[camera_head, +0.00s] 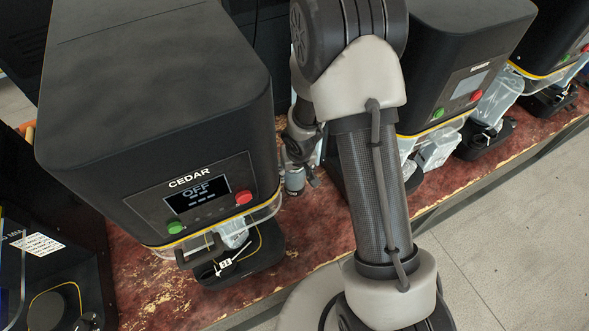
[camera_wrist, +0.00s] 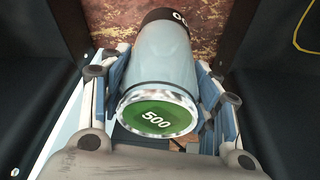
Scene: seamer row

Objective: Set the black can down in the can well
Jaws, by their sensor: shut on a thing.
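My gripper (camera_wrist: 161,82) is shut on a can (camera_wrist: 163,57), with a padded finger on each side of it. The can has a grey-blue body, a black band at its far end with partly cut-off white lettering, and a green end marked 500 facing the wrist camera. In the head view my gripper (camera_head: 303,160) is small and partly hidden by my arm, in the gap right of the machine labelled CEDAR (camera_head: 165,130). I cannot tell which part is the can well; a dark base (camera_head: 262,262) stands under the CEDAR machine.
The CEDAR display reads OFF, between a green and a red button. Other dark machines (camera_head: 465,50) stand in the row to the right, with clear guards below. Dark walls flank the gripper closely in the wrist view. The worn red bench (camera_head: 150,285) is bare at the front left.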

